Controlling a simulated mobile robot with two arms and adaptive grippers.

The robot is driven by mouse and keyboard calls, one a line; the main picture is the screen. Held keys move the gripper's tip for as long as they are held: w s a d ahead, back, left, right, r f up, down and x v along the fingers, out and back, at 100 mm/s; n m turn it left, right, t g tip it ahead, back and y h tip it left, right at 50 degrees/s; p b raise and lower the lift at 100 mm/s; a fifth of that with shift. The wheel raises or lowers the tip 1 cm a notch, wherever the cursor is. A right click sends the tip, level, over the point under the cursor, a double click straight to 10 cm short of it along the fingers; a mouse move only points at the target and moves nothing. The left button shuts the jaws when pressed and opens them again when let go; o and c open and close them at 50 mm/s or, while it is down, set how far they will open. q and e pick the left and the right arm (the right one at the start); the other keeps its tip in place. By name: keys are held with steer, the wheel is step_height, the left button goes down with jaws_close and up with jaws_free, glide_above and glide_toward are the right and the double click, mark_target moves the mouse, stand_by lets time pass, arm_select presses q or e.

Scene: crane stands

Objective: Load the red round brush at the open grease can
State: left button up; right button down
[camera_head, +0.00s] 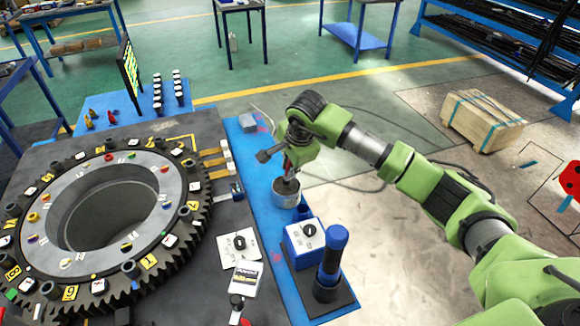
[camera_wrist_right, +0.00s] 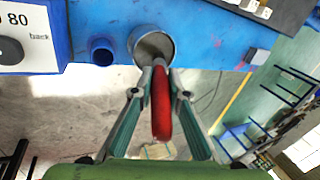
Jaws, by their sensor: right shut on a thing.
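The open grease can (camera_head: 286,199) is a grey metal cylinder standing on the blue strip beside the big gear ring. My right gripper (camera_head: 289,160) is above it, shut on the red round brush. In the right wrist view, the brush's red handle (camera_wrist_right: 161,108) lies between the fingers of the gripper (camera_wrist_right: 158,92). The brush points down toward the open top of the can (camera_wrist_right: 153,37), and its lower end overlaps the opening. How deep the end sits is hard to tell. My left gripper is not in view.
A small blue cup (camera_wrist_right: 102,51) stands next to the can. A blue-and-white box (camera_head: 303,236) and an upright blue-handled tool (camera_head: 333,252) stand nearer me. The gear ring (camera_head: 190,235) fills the left. A wooden crate (camera_head: 482,121) is on the floor at right.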

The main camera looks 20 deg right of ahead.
steer(key=shift+f+b, duration=0.55)
stand_by(0.7)
steer(key=shift+s+f+b, duration=0.15)
steer(key=shift+b, duration=0.15)
stand_by(1.5)
steer(key=shift+w+r+p, duration=0.2)
steer(key=shift+r+p, duration=0.35)
steer(key=shift+r, duration=0.6)
steer(key=shift+r+p, duration=0.95)
steer(key=shift+r, duration=1.5)
steer(key=shift+s, duration=0.1)
